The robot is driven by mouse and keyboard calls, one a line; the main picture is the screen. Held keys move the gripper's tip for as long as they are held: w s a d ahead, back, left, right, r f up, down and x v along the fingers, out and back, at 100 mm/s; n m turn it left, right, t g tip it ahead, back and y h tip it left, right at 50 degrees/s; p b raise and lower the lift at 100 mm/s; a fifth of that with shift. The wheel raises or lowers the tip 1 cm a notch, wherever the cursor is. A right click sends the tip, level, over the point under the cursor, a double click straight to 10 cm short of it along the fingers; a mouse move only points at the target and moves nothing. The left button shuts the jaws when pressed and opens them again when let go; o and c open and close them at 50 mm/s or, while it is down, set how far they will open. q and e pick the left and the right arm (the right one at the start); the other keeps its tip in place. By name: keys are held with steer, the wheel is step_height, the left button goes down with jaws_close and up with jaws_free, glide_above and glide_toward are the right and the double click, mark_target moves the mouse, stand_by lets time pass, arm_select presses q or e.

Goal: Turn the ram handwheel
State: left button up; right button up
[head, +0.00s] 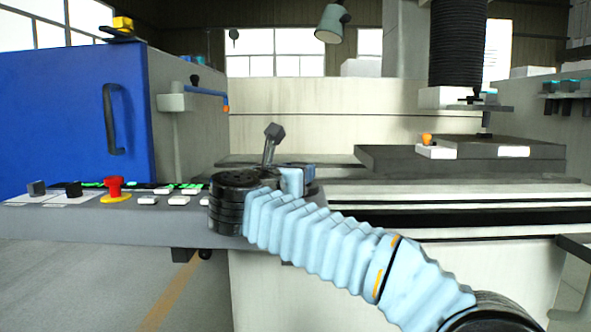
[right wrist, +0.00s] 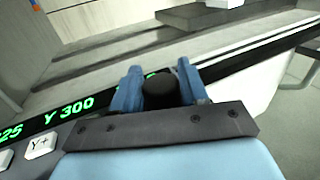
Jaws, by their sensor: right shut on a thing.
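In the right wrist view, the two blue fingers of my right gripper (right wrist: 160,88) stand on either side of a round black knob (right wrist: 158,93) and are shut on it. It looks like the grip of the ram handwheel; the rest of the wheel is hidden behind the gripper's dark front plate. In the head view my right arm comes in from the lower right, and its blue gripper (head: 296,180) is at the right end of the control panel (head: 60,222). My arm and wrist cover the knob there. My left gripper is not in view.
A grey-headed lever (head: 272,140) stands just behind my right gripper. The panel carries a red emergency button (head: 114,188), white keys and a green readout (right wrist: 68,113). A blue cabinet (head: 60,120) stands at left, and a dark block (head: 460,158) lies on the machine bed at right.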

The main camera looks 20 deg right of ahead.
steer(key=shift+r+m+g+h, duration=0.1)
steer(key=shift+m+g+h, duration=0.4)
steer(key=shift+m+h, duration=0.1)
steer(key=o, duration=1)
steer(key=shift+c, duration=0.2)
steer(key=v, duration=1.3)
steer(key=shift+s+a, duration=0.2)
steer(key=shift+a, duration=0.2)
